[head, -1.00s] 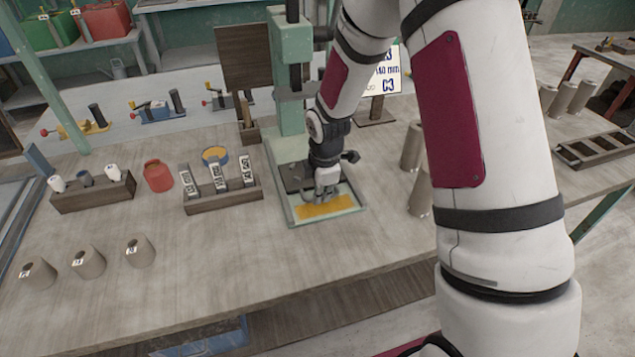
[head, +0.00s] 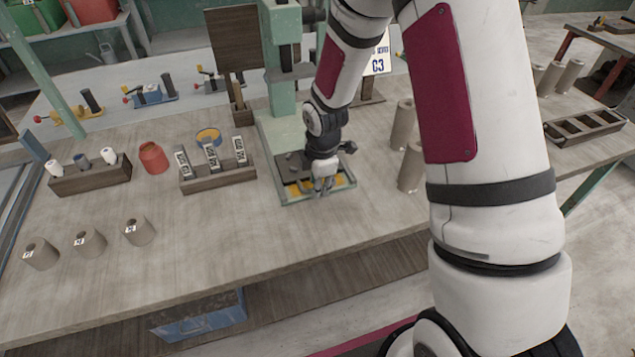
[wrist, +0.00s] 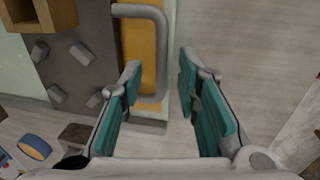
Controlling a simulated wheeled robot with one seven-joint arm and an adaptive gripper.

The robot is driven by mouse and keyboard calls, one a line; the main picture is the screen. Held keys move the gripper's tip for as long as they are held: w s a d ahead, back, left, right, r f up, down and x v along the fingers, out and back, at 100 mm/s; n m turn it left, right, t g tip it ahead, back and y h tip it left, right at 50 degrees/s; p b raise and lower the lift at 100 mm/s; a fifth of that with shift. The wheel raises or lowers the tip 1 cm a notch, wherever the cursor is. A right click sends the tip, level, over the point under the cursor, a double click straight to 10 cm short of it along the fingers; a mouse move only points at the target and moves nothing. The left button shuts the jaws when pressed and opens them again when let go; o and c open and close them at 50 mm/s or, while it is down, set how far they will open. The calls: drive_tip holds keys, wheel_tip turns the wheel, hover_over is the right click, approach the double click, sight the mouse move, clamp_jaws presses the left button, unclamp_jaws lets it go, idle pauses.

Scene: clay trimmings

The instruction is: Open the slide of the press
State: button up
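The press is a pale green column (head: 286,75) on a shallow green base (head: 298,202). Its slide is a dark plate with small knobs, and it shows in the wrist view (wrist: 70,75). The slide has a grey U-shaped handle (wrist: 161,50) lying over the yellow bed (wrist: 133,45), close to the base's front edge. My gripper (head: 325,188) points down at the front of the base. In the wrist view my gripper (wrist: 160,76) is open, with the handle's bar between its spread fingers. I see no finger touching the bar. In the head view my gripper hides the handle.
A wooden holder with labelled strips (head: 218,178) and a red pot (head: 153,157) stand left of the press. Several grey cones (head: 138,231) stand at the front left, and more cylinders (head: 411,166) stand to the right. The tabletop in front of the press is clear.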

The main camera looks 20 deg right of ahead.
drive_tip(key=shift+r, duration=0.15)
wheel_tip(320, 180, up, 12)
drive_tip(key=s, duration=0.2)
drive_tip(key=shift+f, duration=0.25)
drive_tip(key=shift+s, duration=0.1)
drive_tip(key=s+d+r+m+t+h, duration=0.1)
drive_tip(key=s+d+r+m, duration=0.1)
drive_tip(key=s+r+m, duration=1)
drive_tip(key=s+r+m+t, duration=0.1)
drive_tip(key=s+r+m, duration=0.2)
drive_tip(key=s, duration=0.3)
drive_tip(key=s+a+r+m+t+y, duration=0.1)
drive_tip(key=s+r+m, duration=0.2)
drive_tip(key=s, duration=0.3)
drive_tip(key=shift+r, duration=0.7)
idle(0.6)
